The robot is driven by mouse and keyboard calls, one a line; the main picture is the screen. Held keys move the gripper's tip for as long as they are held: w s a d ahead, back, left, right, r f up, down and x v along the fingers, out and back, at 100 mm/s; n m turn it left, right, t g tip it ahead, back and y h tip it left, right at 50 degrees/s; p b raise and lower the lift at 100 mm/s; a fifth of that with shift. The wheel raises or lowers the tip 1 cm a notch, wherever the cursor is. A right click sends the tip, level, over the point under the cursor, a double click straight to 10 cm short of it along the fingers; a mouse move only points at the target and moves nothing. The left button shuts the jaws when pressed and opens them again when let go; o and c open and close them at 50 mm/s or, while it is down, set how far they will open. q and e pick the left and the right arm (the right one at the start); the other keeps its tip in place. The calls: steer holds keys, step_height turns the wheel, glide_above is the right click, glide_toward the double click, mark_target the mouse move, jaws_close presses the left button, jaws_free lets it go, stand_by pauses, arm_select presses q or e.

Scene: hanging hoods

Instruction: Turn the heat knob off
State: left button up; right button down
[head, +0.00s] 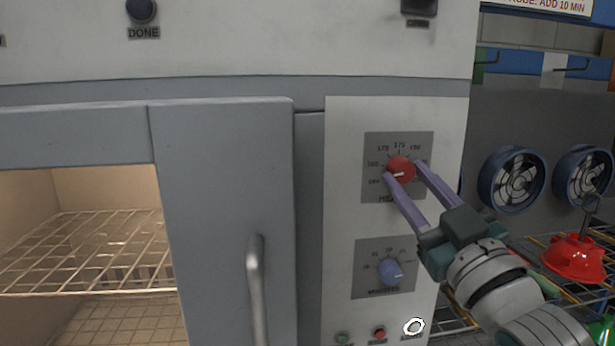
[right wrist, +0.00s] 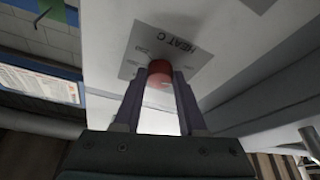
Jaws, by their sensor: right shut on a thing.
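The heat knob (head: 400,168) is a red dial on a grey plate (head: 372,145) on the oven's white control panel. Its white pointer mark lies near the OFF label at the left of the scale. My right gripper (head: 402,171) has its two purple fingers on either side of the knob and is shut on it. In the right wrist view the red knob (right wrist: 160,74) sits between the fingertips, below the HEAT C lettering. My left gripper is not in view.
A blue minutes knob (head: 390,271) sits below, with small green (head: 342,338) and red (head: 379,333) buttons under it. The oven door handle (head: 257,290) is to the left. Fans (head: 511,179) and a red hood (head: 574,258) are at the right.

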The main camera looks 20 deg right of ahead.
steer(key=shift+d+r+n+g+y+p, duration=0.1)
steer(key=shift+n+g+y+p, duration=0.15)
steer(key=shift+n+y, duration=0.75)
steer(key=shift+d+n+g+y+p, duration=0.15)
steer(key=shift+n+y+p, duration=0.1)
steer(key=shift+n, duration=1.55)
steer(key=shift+c, duration=2.4)
jaws_free()
steer(key=b+v, duration=0.2)
steer(key=v, duration=0.8)
steer(key=shift+b, duration=0.35)
